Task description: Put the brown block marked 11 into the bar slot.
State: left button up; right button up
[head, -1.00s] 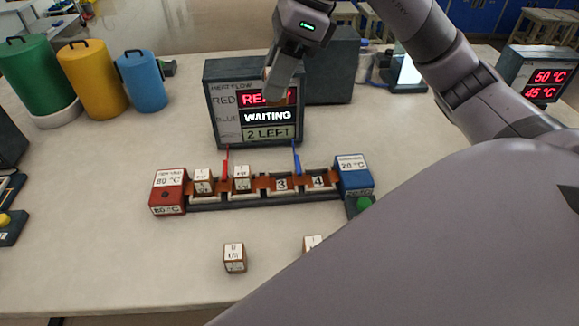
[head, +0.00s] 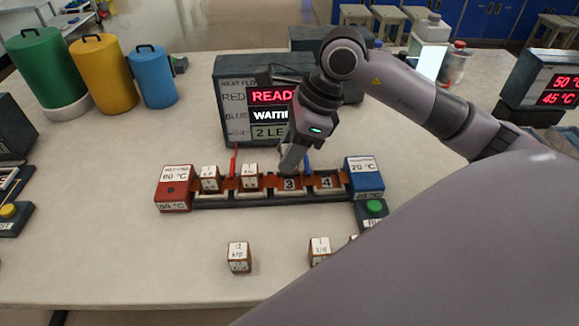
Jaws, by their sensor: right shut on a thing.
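The bar (head: 215,203) is a low dark rail with an orange-brown top, between a red end box (head: 172,190) and a blue end box (head: 365,178). Brown blocks with white labels fill its first slot (head: 209,178) and second slot (head: 249,177). The slots marked 3 (head: 290,184) and 4 (head: 327,183) show no block. My right gripper (head: 289,163) points down just above slot 3, shut on a block that its fingers almost wholly hide. I cannot read a mark 11 on it. My left gripper is not in view.
Loose labelled blocks stand in front of the bar: one (head: 239,257), another (head: 319,251) and a third partly behind my arm. A red rod (head: 233,160) and a blue rod (head: 308,160) stand at the bar. A display (head: 231,105) stands behind it.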

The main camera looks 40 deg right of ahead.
jog(key=shift+f, duration=2.15)
jog(key=shift+f+b, duration=0.2)
jog(key=shift+b, duration=0.15)
jog(key=o, duration=1)
jog(key=shift+o, duration=0.2)
jog(key=shift+r, duration=0.1)
jog(key=shift+r+p, duration=0.2)
jog(key=shift+p, duration=0.1)
jog(key=v, duration=1.2)
